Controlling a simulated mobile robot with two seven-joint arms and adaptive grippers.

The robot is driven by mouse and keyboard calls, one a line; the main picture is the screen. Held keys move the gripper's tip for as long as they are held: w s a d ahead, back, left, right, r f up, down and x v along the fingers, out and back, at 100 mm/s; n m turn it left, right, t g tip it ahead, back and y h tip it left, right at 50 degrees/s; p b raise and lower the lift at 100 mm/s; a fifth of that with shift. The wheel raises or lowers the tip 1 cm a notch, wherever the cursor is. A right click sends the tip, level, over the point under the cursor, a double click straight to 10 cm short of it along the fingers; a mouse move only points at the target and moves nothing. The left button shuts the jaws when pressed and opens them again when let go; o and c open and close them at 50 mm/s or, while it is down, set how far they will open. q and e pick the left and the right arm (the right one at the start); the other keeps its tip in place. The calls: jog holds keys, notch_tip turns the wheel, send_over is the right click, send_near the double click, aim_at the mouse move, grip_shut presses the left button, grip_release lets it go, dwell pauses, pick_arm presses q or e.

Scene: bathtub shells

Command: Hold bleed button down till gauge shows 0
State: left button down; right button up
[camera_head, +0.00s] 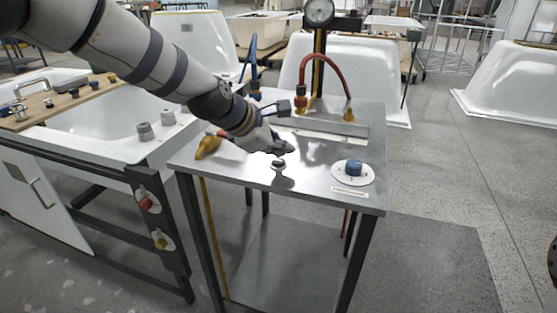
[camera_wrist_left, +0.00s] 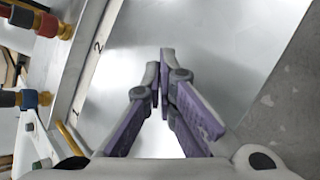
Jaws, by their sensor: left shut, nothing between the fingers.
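A steel-topped bench (camera_head: 320,180) stands in the middle of the head view. My left gripper (camera_head: 284,151) is shut and empty, pointing down close over the bench top. A small dark round piece (camera_head: 279,162) shows just below its fingertips; it may be the bleed button, but I cannot tell, nor whether the fingers touch it. In the left wrist view the shut fingers (camera_wrist_left: 163,65) hide what lies beneath them. The round gauge (camera_head: 319,12) sits on a post behind the bench; its reading is too small to make out. My right gripper is not in view.
A blue knob (camera_head: 354,167) on a white dial stands at the bench's right. A red hose (camera_head: 327,62) and a blue hose (camera_head: 250,58) arch at the back. A yellow handle (camera_head: 207,147) lies left of the gripper.

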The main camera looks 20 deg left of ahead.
aim_at(280, 162)
pick_arm(q)
jog(key=shift+f, duration=0.2)
jog(key=shift+f, duration=0.5)
dwell(1.6)
dwell(0.8)
jog(key=shift+r+p, duration=0.3)
jog(key=shift+r, duration=0.65)
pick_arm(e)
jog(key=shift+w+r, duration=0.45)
pick_arm(q)
jog(key=shift+r, duration=0.15)
jog(key=shift+r+p, duration=0.7)
jog(key=shift+r, duration=1.7)
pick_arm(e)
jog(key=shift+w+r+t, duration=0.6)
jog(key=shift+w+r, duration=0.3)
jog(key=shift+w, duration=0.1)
pick_arm(q)
jog(key=shift+f, duration=0.1)
